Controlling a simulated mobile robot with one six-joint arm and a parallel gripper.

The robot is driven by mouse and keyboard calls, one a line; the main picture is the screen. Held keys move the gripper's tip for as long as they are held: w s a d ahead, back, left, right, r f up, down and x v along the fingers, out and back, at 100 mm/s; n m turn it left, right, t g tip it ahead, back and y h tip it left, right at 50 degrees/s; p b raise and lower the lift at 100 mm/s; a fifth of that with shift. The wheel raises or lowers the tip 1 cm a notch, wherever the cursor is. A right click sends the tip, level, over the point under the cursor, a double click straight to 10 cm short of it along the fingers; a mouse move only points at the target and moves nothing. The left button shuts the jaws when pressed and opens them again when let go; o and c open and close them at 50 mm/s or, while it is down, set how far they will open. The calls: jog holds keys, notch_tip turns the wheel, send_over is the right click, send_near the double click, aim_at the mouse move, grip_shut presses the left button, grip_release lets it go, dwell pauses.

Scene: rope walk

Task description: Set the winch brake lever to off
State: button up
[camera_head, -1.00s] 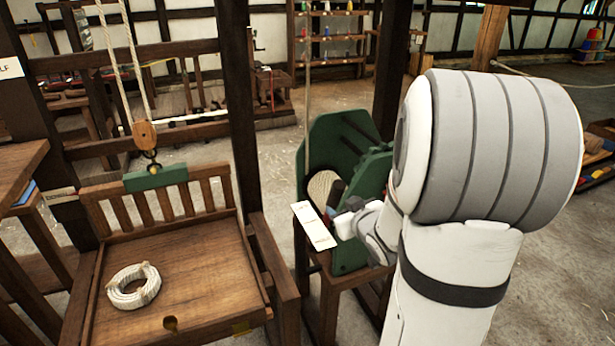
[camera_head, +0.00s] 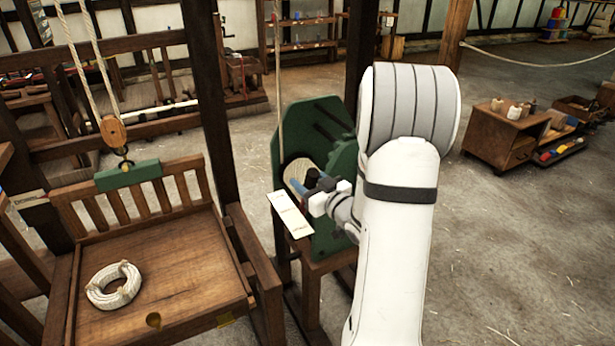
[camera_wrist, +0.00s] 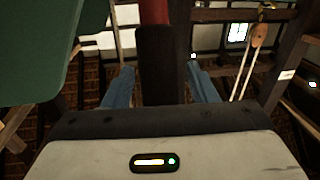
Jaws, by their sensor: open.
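The winch (camera_head: 325,150) has green side plates and a drum of pale rope, and stands on a wooden stand. A white label plate (camera_head: 289,213) is at its front left; its lettering is too small to read. The brake lever shows as a dark grip (camera_head: 312,177) at my gripper (camera_head: 318,192). In the wrist view the lever is a black bar (camera_wrist: 161,65) with a red part above. It stands between the two blue fingers of my gripper (camera_wrist: 162,88), with a gap visible on both sides. The jaws are open around it. The lever's lower end is hidden.
A wooden bench seat (camera_head: 185,265) with a rope coil (camera_head: 113,286) hangs at left from a pulley block (camera_head: 113,131). A dark post (camera_head: 212,110) stands between it and the winch. A low cabinet (camera_head: 497,140) is at right.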

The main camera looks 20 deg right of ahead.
jog(key=shift+w, duration=0.4)
jog(key=shift+c, duration=0.4)
grip_shut()
